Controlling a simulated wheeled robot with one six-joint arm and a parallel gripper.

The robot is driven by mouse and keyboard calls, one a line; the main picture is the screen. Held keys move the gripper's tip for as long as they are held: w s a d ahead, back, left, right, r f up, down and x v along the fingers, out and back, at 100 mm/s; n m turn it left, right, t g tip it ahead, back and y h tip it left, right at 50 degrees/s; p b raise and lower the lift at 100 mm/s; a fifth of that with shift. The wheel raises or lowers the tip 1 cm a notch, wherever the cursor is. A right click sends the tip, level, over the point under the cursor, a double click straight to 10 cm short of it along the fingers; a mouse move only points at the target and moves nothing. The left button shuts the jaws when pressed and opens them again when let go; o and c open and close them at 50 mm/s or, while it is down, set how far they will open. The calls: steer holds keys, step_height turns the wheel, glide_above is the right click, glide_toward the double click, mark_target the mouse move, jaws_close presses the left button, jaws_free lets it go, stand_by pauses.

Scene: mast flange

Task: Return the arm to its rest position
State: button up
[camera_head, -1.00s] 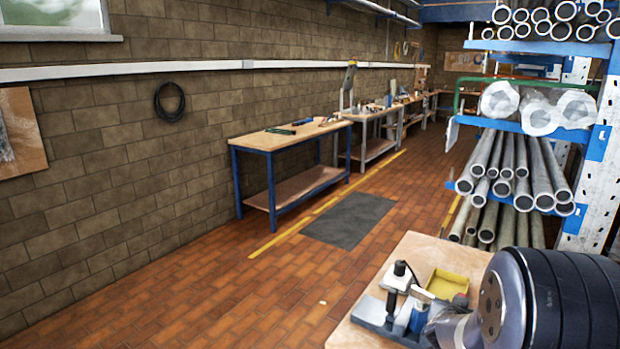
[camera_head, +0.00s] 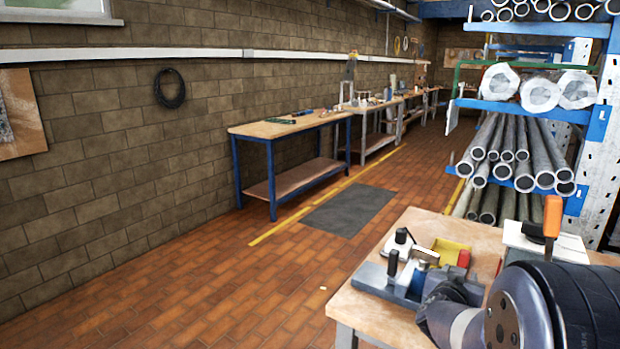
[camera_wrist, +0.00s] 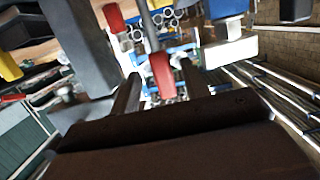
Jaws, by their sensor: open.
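My arm shows at the lower right of the head view as a dark round joint and grey links, in front of the near workbench (camera_head: 378,310). My gripper is not seen in the head view. In the wrist view my gripper (camera_wrist: 158,88) shows its dark body along the bottom and two dark fingers pointing away. The fingers stand apart, and I see nothing held between them. A red-ended lever or handle (camera_wrist: 162,74) shows between the fingers; its distance from them I cannot tell.
The near bench carries a grey vise-like fixture (camera_head: 390,278), a yellow tray (camera_head: 452,249) and a white box (camera_head: 560,243) with an orange-handled tool (camera_head: 552,215). A pipe rack (camera_head: 600,130) stands behind.

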steer(key=s+a+f+t+h+b, duration=0.2)
steer(key=s+f+t+h+b, duration=0.1)
steer(key=b, duration=1.6)
steer(key=shift+s+a+f+t, duration=0.35)
steer(key=shift+f+t, duration=0.15)
steer(key=shift+t, duration=0.5)
steer(key=shift+s+r+h+b, duration=0.1)
steer(key=shift+h+b, duration=0.2)
steer(key=shift+b, duration=0.15)
